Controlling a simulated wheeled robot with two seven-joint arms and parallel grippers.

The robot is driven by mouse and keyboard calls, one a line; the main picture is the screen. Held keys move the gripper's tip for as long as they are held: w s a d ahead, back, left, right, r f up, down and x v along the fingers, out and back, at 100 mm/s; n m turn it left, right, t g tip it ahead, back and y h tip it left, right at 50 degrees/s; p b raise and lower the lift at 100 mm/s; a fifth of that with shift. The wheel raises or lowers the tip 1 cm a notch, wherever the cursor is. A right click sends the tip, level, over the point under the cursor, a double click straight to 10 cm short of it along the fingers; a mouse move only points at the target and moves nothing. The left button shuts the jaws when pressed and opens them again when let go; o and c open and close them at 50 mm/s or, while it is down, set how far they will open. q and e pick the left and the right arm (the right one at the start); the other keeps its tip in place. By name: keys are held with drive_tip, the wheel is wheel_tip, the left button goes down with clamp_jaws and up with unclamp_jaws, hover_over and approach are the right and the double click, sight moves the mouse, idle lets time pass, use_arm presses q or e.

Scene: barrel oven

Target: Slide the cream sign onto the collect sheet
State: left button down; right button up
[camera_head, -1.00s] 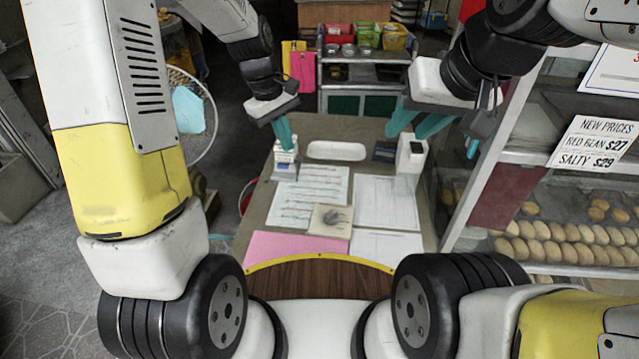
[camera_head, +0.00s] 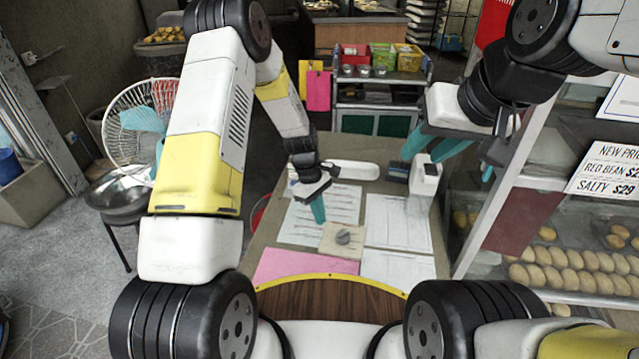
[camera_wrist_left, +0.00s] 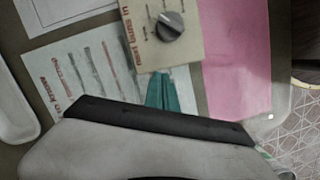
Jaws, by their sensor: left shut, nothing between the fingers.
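The cream sign (camera_head: 328,243), a square plate with a dark grey dial, lies flat between several paper sheets. In the left wrist view the sign (camera_wrist_left: 138,33) shows red print. My left gripper (camera_head: 319,217) is shut and empty, its teal fingertips down at the sign's back-left edge. In the left wrist view my left gripper (camera_wrist_left: 168,82) points at that edge; I cannot tell if it touches. A pink sheet (camera_head: 290,263), a striped sheet (camera_head: 300,226) and a white ruled sheet (camera_head: 398,222) surround the sign. I cannot read which is the collect sheet. My right gripper (camera_head: 452,158) is open at the right.
A white device (camera_head: 425,182) stands near the table's right edge, below my right gripper. A white oblong dish (camera_head: 355,171) lies at the back. Another white sheet (camera_head: 398,269) is at the front right. A bun display case (camera_head: 560,265) borders the table on the right.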

sight(334, 235)
use_arm(q)
drive_tip(key=shift+x, duration=1.1)
drive_tip(key=shift+s+d+r, duration=0.25)
drive_tip(key=shift+s+d, duration=0.55)
drive_tip(key=shift+d, duration=0.3)
drive_tip(key=shift+s+d, duration=0.35)
drive_tip(key=shift+d, duration=0.15)
drive_tip(key=s+d, duration=0.2)
drive_tip(key=d, duration=0.1)
drive_tip(key=s+d, duration=0.3)
drive_tip(key=d, duration=0.1)
drive_tip(key=s+d, duration=0.3)
drive_tip(key=d, duration=0.1)
drive_tip(key=shift+w, duration=0.15)
